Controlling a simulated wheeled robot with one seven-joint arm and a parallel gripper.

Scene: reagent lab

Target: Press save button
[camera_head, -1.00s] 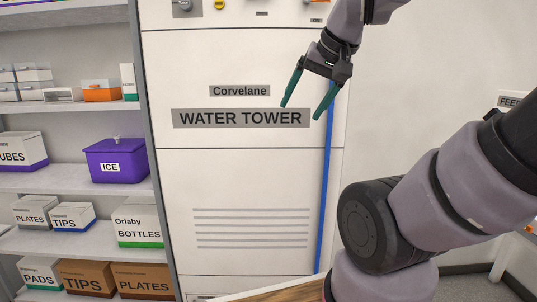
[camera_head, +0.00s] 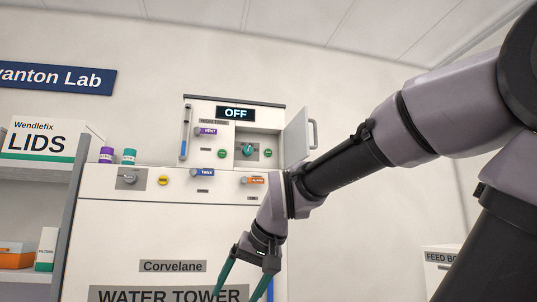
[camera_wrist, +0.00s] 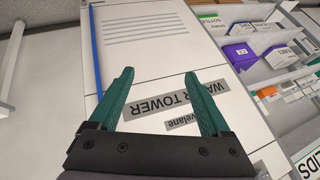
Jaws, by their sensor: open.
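The control box (camera_head: 231,113) stands on top of the water tower cabinet (camera_head: 120,225). Its display (camera_head: 235,113) reads OFF. A green button (camera_head: 222,153) is on its front, and another green button (camera_head: 267,153) is right of a teal knob (camera_head: 247,150) in a recess behind an open door (camera_head: 298,137). A yellow button (camera_head: 163,180) is on the cabinet top panel. The small labels are too small to read, so I cannot tell which button is save. My gripper (camera_head: 240,288) is open and empty, below the panel. The wrist view shows its fingers (camera_wrist: 160,88) before the WATER TOWER label.
Purple VENT (camera_head: 207,131), blue TANK (camera_head: 204,172) and orange ALARM (camera_head: 255,180) handles stick out of the panels. Two small jars (camera_head: 118,156) stand left of the box. Shelves with boxes (camera_head: 45,140) are at the left.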

